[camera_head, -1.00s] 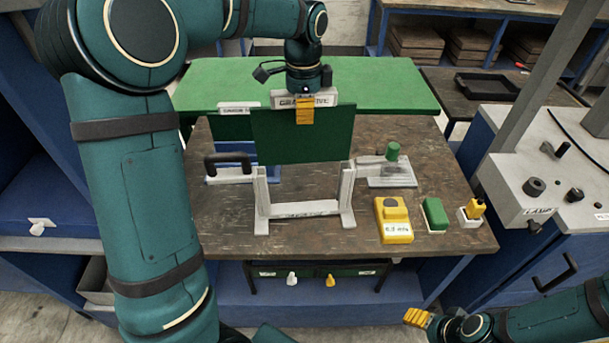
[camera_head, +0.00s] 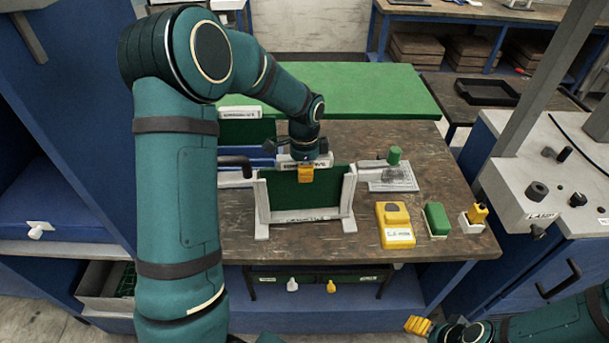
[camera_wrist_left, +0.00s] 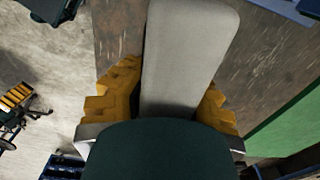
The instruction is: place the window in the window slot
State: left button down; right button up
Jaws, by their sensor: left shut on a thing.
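The window is a dark green panel (camera_head: 285,195) with a pale grey top bar. It stands upright between the two white posts of the window slot frame (camera_head: 262,203), its lower edge close to the white base bar (camera_head: 318,215). I cannot tell whether it rests on the base. My left gripper (camera_head: 306,174) is shut on the window at its top. In the left wrist view, the yellow fingers sit either side of the grey bar (camera_wrist_left: 185,50), with dark green (camera_wrist_left: 160,152) below. My right gripper (camera_head: 418,325) is at the lower right, away from the table; its jaw state is unclear.
A yellow meter (camera_head: 395,228), a green block (camera_head: 436,218) and a white holder with a yellow piece (camera_head: 474,217) stand right of the frame. A clear-based piece with a green knob (camera_head: 393,156) is behind. A green board (camera_head: 370,90) spans the table's back.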

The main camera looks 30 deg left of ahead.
pick_arm(q)
jog(key=shift+f, duration=0.8)
jog(key=shift+f, duration=0.2)
jog(key=c, duration=1)
grip_release()
jog(key=shift+c, duration=0.2)
jog(key=shift+r, duration=0.1)
notch_tip(320, 180, up, 12)
jog(key=shift+r, duration=0.1)
